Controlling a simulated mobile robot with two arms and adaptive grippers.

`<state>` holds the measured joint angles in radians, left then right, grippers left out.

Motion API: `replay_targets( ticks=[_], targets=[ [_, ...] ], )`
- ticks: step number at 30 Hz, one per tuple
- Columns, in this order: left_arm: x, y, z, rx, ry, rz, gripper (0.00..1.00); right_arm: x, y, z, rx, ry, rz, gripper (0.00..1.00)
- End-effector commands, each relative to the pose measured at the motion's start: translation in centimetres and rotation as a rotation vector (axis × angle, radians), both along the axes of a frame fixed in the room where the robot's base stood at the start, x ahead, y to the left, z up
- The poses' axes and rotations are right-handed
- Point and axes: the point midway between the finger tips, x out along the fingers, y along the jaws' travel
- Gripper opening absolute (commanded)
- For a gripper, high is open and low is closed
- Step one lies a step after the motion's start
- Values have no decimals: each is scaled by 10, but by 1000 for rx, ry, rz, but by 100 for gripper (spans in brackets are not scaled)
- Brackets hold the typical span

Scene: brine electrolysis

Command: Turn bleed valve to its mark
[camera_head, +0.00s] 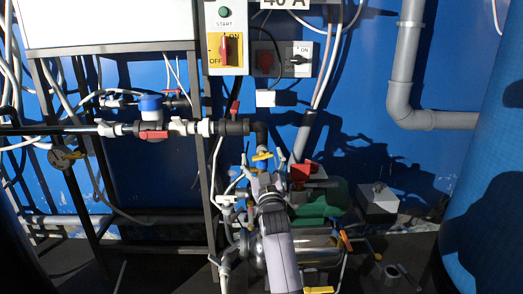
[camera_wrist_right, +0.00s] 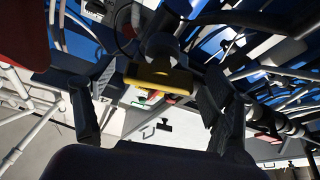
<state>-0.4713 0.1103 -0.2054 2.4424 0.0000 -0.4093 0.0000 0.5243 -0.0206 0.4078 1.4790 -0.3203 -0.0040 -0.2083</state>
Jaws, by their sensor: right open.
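A small valve with a yellow handle (camera_head: 262,156) sits below the black pipe elbow in the head view, and I take it to be the bleed valve. My right gripper (camera_head: 264,173) is just below and in front of it. In the right wrist view, the yellow handle (camera_wrist_right: 160,78) lies between the two spread fingers of my right gripper (camera_wrist_right: 155,112), with gaps at both sides. The gripper is open and holds nothing. No mark for the valve can be made out. My left gripper is not in view.
Pipework with a blue-capped fitting (camera_head: 151,106) runs left of the valve. A red handle (camera_head: 300,171) is close on the right. A switch box (camera_head: 225,40) hangs above. A blue tank (camera_head: 488,215) stands at the right. Hoses crowd the area.

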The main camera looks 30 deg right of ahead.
Motion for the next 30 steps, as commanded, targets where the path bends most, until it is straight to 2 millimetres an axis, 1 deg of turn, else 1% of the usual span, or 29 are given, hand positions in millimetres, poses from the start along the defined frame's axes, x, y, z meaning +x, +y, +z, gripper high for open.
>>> replay_targets(
  ticks=[4,12,13,30],
  targets=[
    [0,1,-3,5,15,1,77,1,1,4,0,-1,-1,77],
    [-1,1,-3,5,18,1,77,1,1,4,-1,-1,-1,77],
    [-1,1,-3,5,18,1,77,1,1,4,0,-1,-1,75],
    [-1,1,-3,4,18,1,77,1,1,4,-1,0,-1,37]
  ],
)
